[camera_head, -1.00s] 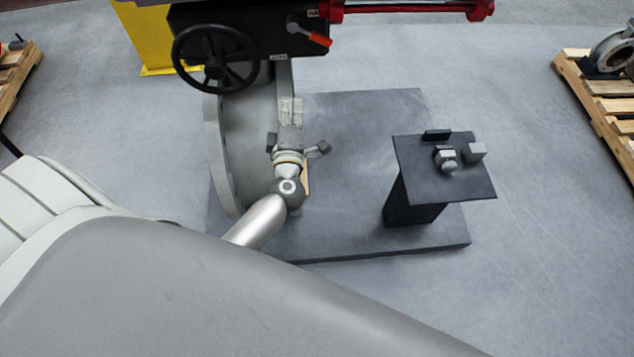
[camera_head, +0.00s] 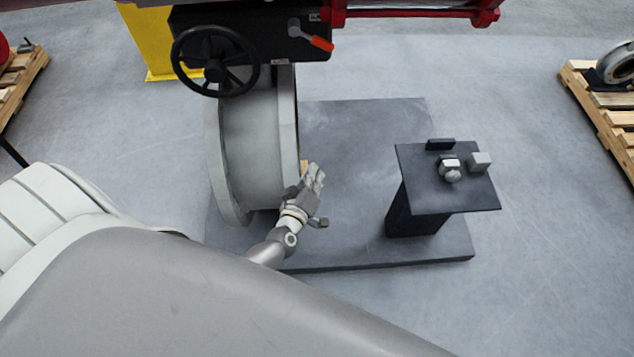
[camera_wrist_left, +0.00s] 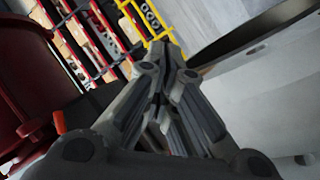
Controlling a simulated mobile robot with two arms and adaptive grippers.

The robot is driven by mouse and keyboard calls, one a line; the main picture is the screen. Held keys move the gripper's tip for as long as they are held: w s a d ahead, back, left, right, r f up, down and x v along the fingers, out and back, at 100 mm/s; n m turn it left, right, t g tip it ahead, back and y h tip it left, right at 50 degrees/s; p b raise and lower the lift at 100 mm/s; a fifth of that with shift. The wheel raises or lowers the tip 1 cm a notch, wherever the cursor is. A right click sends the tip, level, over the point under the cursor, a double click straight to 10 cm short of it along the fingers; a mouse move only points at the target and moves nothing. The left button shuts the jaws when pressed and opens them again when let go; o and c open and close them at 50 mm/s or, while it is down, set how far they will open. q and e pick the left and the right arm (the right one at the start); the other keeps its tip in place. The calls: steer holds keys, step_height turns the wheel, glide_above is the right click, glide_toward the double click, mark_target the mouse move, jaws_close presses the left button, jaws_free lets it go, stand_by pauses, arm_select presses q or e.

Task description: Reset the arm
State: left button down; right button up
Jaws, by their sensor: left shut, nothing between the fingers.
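My left arm comes in from the lower left in the head view. Its gripper (camera_head: 317,176) is beside the right rim of the grey flanged pipe body (camera_head: 252,140), with nothing visible in it. The gripper also shows in the left wrist view (camera_wrist_left: 163,60), with its fingers together and empty. A valve actuator with a black handwheel (camera_head: 215,62) and an orange-tipped lever (camera_head: 311,36) sits above the pipe body. My right gripper is not in view.
A small dark stand (camera_head: 425,195) to the right carries a few small grey and black parts. It stands on a dark base plate (camera_head: 360,130) with free room in its middle. Wooden pallets lie at the right (camera_head: 607,112) and left edges. A yellow post (camera_head: 150,40) stands behind.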

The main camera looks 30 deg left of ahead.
arm_select(q)
step_height(320, 180, down, 7)
steer(key=s+d+m+g+h, duration=0.1)
steer(key=s+d+m, duration=0.1)
steer(key=shift+s+m, duration=0.35)
steer(key=shift+m, duration=0.05)
